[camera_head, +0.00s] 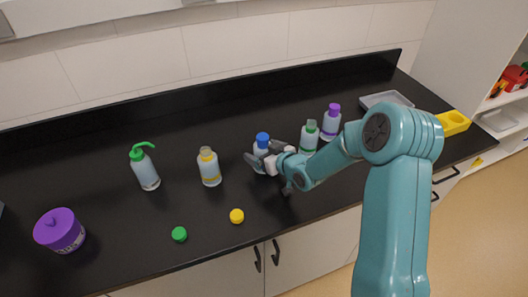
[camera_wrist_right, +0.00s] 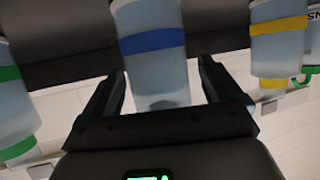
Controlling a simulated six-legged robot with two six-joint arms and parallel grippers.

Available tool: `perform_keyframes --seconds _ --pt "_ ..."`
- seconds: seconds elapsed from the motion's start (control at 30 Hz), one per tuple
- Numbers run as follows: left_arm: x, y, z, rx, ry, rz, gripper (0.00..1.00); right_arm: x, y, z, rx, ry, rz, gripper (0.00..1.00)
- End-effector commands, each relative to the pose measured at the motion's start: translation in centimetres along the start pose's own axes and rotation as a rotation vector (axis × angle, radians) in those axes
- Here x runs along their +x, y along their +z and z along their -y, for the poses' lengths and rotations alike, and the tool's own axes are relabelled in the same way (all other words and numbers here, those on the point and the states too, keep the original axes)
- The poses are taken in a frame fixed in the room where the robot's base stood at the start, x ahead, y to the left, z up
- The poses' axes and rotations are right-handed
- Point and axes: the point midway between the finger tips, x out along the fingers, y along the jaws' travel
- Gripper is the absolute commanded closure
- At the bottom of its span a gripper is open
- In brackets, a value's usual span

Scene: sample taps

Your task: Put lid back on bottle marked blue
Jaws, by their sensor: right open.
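The blue-marked bottle (camera_head: 260,155) stands upright on the black counter, with a blue lid (camera_head: 262,139) showing at its top. In the right wrist view, which is upside down, the bottle (camera_wrist_right: 155,75) has a blue band and lies between my fingers; its top is hidden by the gripper. My right gripper (camera_head: 264,161) is open, with one finger on each side of the bottle; it also shows in the wrist view (camera_wrist_right: 158,88). I cannot tell if either finger touches it. My left gripper is not in view.
A yellow-marked bottle (camera_head: 209,170) and green-topped wash bottle (camera_head: 147,170) stand left; green (camera_head: 308,139) and purple (camera_head: 331,124) bottles stand right. Loose green (camera_head: 180,234) and yellow (camera_head: 237,216) lids lie in front. A purple-lidded jar (camera_head: 60,231) stands far left. A grey tray (camera_head: 386,98) is back right.

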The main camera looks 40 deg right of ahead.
Motion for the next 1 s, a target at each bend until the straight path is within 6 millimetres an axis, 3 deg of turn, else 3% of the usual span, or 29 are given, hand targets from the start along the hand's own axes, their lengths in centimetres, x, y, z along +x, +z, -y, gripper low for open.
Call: perform_keyframes --seconds 0.1,0.17,0.63,0.8,1.0 --pt "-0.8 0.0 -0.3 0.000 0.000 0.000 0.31 -0.2 -0.6 0.0 0.000 0.000 0.000 0.08" --pt "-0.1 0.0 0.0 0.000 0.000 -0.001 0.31 -0.9 -0.2 -0.1 0.000 0.001 0.000 0.08" --pt "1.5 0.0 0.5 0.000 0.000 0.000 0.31 -10.4 -0.2 -0.1 -0.001 0.003 -0.002 0.08" --pt "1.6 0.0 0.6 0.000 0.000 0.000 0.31 -11.9 -0.2 -0.1 0.000 0.001 0.000 0.08" --pt "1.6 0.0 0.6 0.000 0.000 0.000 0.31 -12.1 -0.2 0.0 0.000 0.000 0.000 0.08"
